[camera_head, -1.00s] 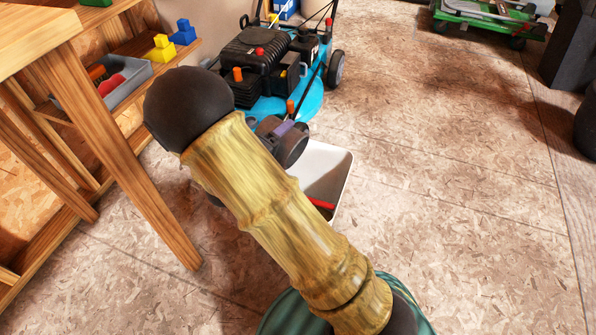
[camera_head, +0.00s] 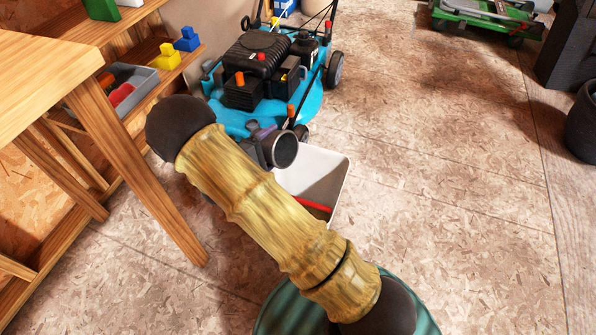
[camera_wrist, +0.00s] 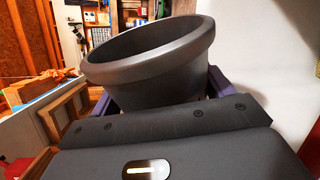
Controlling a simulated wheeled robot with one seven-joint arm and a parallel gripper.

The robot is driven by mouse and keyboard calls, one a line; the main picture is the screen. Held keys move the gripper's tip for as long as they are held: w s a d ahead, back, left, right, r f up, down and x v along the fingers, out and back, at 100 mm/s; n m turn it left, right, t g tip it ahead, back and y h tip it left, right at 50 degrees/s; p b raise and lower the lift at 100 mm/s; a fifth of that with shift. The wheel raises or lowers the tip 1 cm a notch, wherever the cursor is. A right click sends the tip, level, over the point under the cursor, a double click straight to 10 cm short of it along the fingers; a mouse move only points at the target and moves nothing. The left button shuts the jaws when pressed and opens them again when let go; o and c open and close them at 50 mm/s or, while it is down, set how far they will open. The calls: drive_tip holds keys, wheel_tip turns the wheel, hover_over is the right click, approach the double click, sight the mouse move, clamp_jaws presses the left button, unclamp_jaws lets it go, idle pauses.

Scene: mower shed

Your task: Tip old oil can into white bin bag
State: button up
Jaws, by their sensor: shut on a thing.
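A dark grey round can (camera_head: 284,149) is held at the end of my arm, partly hidden behind the arm in the head view. It is tilted, with its open mouth toward the lower right. The wrist view shows the can (camera_wrist: 150,65) large, with a wide rim, between purple fingers. My gripper (camera_head: 262,136) is shut on it. A white square open-topped container (camera_head: 338,180), likely the bin bag, stands on the floor just beyond and below the can. Something red (camera_head: 314,204) shows inside it. My arm hides its left part. The can's contents cannot be seen.
A blue mower (camera_head: 265,75) stands behind the white container. A wooden bench (camera_head: 150,170) and a shelf with a grey tray (camera_head: 140,92) and toy-like blocks are at left.

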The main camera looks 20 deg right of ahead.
drive_tip(key=n+p, duration=0.1)
drive_tip(key=p, duration=0.1)
drive_tip(key=r+n+p, duration=0.1)
drive_tip(key=shift+w+a+r+n+h+p, duration=0.15)
drive_tip(key=shift+w+n+h+p, duration=0.15)
drive_tip(key=shift+n+p, duration=0.1)
drive_tip(key=shift+f+n+p, duration=0.55)
drive_tip(key=shift+f+n, duration=0.05)
drive_tip(key=shift+n, duration=0.4)
drive_tip(key=shift+w+a+r+n+g+h+p, duration=0.15)
drive_tip(key=shift+r+n+g+h+p, duration=0.15)
drive_tip(key=shift+n+p, duration=0.3)
drive_tip(key=shift+w+a+r+n+h+p, duration=0.2)
drive_tip(key=shift+w+a+n+p, duration=0.25)
drive_tip(key=shift+n+p, duration=0.3)
drive_tip(key=shift+w+a+r+n+h+p, duration=0.15)
drive_tip(key=shift+w+a+n+p, duration=0.25)
drive_tip(key=shift+n, duration=0.55)
drive_tip(key=shift+w+a+f+n, duration=0.2)
drive_tip(key=shift+w+f+n, duration=0.2)
drive_tip(key=shift+f+n, duration=0.35)
drive_tip(key=shift+w+a+r+n, duration=0.15)
drive_tip(key=shift+w+r+n, duration=0.05)
drive_tip(key=shift+n, duration=0.4)
drive_tip(key=shift+w+a+r+n, duration=0.15)
drive_tip(key=shift+w+r+n, duration=0.05)
drive_tip(key=shift+n, duration=0.35)
